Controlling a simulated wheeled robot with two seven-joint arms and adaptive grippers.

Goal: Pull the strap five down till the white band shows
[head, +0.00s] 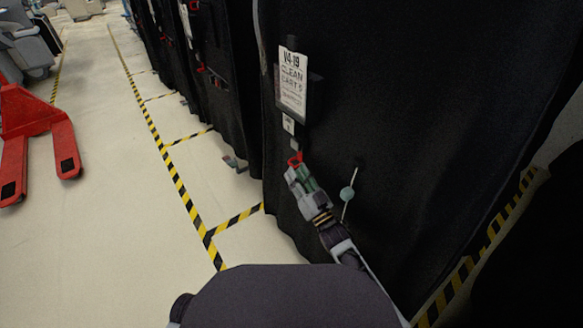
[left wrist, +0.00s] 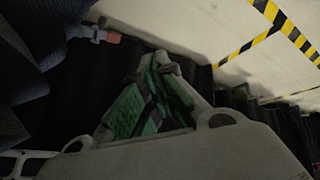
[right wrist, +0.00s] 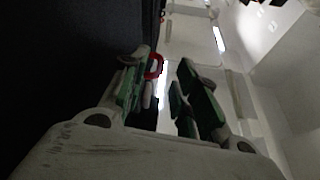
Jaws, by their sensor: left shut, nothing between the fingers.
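A red loop (head: 295,160) hangs at the end of a short strap below the sign on the black cart cover. It also shows in the right wrist view (right wrist: 154,66), in the gap between the fingers and close to the left finger. My right gripper (head: 299,176) is just below the loop with its fingers apart (right wrist: 162,72). I cannot tell whether a finger touches the loop. My left gripper (left wrist: 156,92) is shut and empty, near dark cloth; I cannot find it in the head view. No number on the strap is readable, and I cannot make out a white band.
The black cover (head: 430,120) fills the right side, with a sign reading V4-19 clean carts (head: 292,80). More covered carts (head: 215,90) stand behind. Yellow-black floor tape (head: 165,155) marks bays. A red pallet jack (head: 40,130) stands left; floor between is clear.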

